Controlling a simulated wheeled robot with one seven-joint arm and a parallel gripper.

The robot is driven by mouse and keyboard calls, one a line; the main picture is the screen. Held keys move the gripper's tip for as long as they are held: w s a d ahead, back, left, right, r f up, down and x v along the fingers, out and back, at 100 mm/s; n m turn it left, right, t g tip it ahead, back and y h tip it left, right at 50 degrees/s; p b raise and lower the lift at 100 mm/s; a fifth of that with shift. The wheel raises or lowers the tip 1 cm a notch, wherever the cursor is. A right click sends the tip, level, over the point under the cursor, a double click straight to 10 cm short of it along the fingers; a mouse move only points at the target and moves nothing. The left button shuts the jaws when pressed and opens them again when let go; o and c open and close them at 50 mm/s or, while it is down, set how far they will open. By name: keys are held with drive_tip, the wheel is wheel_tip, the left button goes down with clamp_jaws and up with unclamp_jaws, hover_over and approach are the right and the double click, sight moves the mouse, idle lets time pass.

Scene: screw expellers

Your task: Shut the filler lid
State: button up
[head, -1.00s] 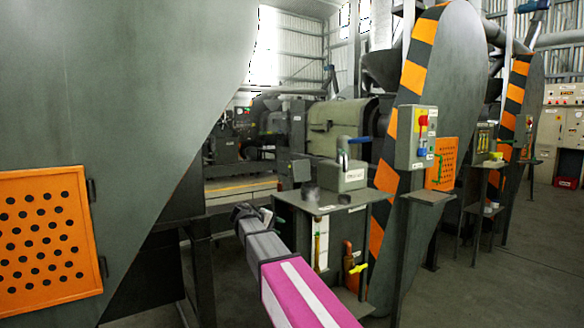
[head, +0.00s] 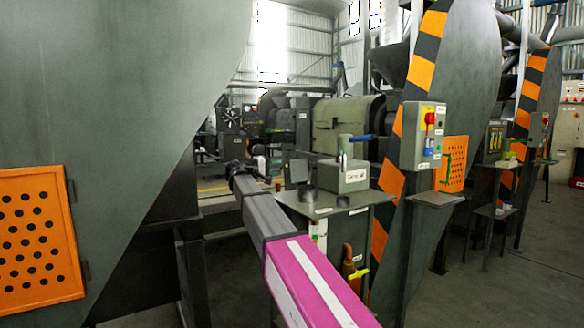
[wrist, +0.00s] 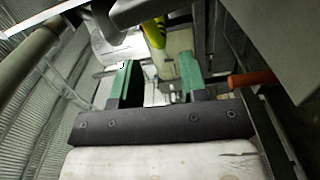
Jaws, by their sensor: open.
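A small grey metal box (head: 346,177) with a white label and a blue-handled lever (head: 358,139) stands on a side stand. A short dark cylinder (head: 308,193), perhaps the filler neck, stands on the stand top left of the box. I cannot make out the filler lid or its angle for certain. My gripper (head: 240,170) is at the far end of my arm, left of the cylinder and apart from it. In the wrist view its two green fingers (wrist: 155,78) are spread, with nothing visibly held between them.
The stand top (head: 335,207) is beside a tall guard with orange and black stripes. A control box (head: 423,136) with a red knob is on the guard. A large grey panel with an orange perforated door (head: 38,240) fills the left. Open floor shows at right.

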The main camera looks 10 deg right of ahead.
sight(291, 166)
drive_tip(key=x, duration=0.7)
drive_tip(key=shift+d, duration=0.1)
clamp_jaws()
